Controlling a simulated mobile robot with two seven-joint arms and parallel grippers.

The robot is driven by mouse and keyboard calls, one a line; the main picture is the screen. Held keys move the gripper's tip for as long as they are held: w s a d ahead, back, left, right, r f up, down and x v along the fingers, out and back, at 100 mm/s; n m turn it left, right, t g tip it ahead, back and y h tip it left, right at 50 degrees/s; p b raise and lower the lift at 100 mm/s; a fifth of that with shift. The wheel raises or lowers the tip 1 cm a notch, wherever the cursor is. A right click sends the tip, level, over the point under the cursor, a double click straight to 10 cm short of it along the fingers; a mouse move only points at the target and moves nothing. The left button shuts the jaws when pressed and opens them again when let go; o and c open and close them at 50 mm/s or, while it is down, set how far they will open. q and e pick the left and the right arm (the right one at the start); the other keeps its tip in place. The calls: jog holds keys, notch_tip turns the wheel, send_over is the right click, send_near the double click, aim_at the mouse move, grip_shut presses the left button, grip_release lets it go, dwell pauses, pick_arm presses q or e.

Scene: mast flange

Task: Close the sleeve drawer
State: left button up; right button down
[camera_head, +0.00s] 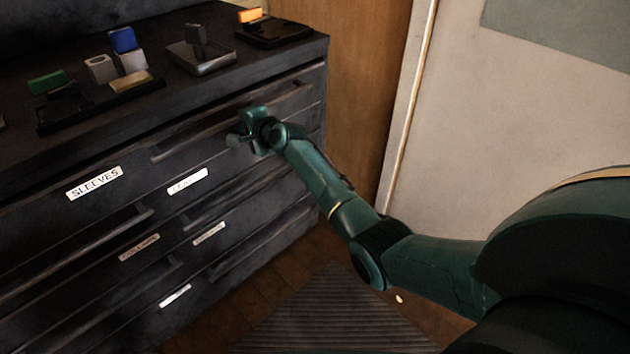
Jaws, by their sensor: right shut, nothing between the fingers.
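The sleeve drawer is in the upper part of a dark cabinet, its front (50,215) marked with a white "SLEEVES" label (95,183). A dark line runs along the top of this front; I cannot tell how far the drawer stands out. My right gripper (238,136), green, is shut and empty. It is in front of the cabinet's upper right part, by a long handle (190,143) and right of the label. I cannot tell whether it touches the cabinet. My left gripper is not in view.
On the cabinet top (215,90) stand dark trays with small blocks: green (47,82), blue (122,40), orange (250,15) and others. More labelled drawers lie below. A ribbed mat (325,315) covers the floor. A wooden panel (355,75) and pale wall are at right.

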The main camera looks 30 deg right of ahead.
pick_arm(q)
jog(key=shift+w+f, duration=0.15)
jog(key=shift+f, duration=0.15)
pick_arm(e)
jog(key=shift+w+a+r, duration=0.1)
jog(key=shift+w+r, duration=0.05)
jog(key=shift+w, duration=0.3)
jog(key=shift+w+a+r, duration=0.1)
jog(key=shift+w+r, duration=0.05)
jog(key=shift+w, duration=0.3)
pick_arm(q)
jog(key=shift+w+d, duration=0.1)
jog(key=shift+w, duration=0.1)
pick_arm(e)
jog(key=shift+r, duration=0.15)
